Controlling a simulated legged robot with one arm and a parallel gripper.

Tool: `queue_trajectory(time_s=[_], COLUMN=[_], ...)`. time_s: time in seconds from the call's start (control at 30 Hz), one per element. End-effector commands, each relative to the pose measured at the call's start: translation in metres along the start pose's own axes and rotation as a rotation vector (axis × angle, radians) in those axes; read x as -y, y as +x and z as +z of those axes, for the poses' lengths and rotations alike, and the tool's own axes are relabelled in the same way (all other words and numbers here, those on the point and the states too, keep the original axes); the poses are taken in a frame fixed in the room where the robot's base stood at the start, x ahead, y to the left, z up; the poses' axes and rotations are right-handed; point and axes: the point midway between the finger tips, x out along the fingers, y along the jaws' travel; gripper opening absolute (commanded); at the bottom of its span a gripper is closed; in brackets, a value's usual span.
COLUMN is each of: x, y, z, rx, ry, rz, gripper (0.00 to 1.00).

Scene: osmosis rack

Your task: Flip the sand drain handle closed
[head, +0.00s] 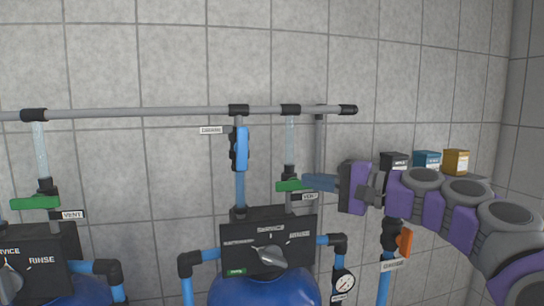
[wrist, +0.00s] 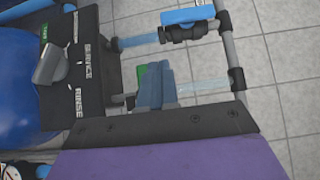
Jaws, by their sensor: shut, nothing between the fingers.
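A blue valve handle (head: 242,148) beside a small tag that seems to read DRAIN (head: 211,130) stands upright, in line with its vertical pipe, above the middle tank. It also shows at the top of the wrist view (wrist: 188,15). My gripper (head: 308,182) is shut and empty, reaching in from the right. Its tips are to the right of and below the blue handle, clear of it. They are close to a green handle (head: 289,185) tagged VENT. In the wrist view my shut fingers (wrist: 152,88) partly hide that green handle; I cannot tell if they touch it.
A grey pipe (head: 180,111) runs across above the tanks. The black control box (head: 235,258) with a grey selector knob (head: 272,257) sits below my gripper. An orange handle (head: 405,242) is at the right, under my arm. Small boxes (head: 456,161) stand behind it.

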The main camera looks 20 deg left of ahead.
Motion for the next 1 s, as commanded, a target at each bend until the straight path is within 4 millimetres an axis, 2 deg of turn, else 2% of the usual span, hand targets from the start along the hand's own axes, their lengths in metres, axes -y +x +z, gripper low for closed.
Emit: queue_trajectory(time_s=[0.17, 0.57, 0.73, 1.0], x=[0.011, 0.009, 0.010, 0.011], y=[-0.004, 0.002, 0.021, 0.070], z=[-0.012, -0.013, -0.012, -0.013], rx=[-0.015, -0.014, -0.012, -0.014], ry=[0.010, 0.011, 0.011, 0.012], rz=[-0.036, -0.034, -0.031, -0.032], gripper=[0.00, 0.00, 0.00, 0.00])
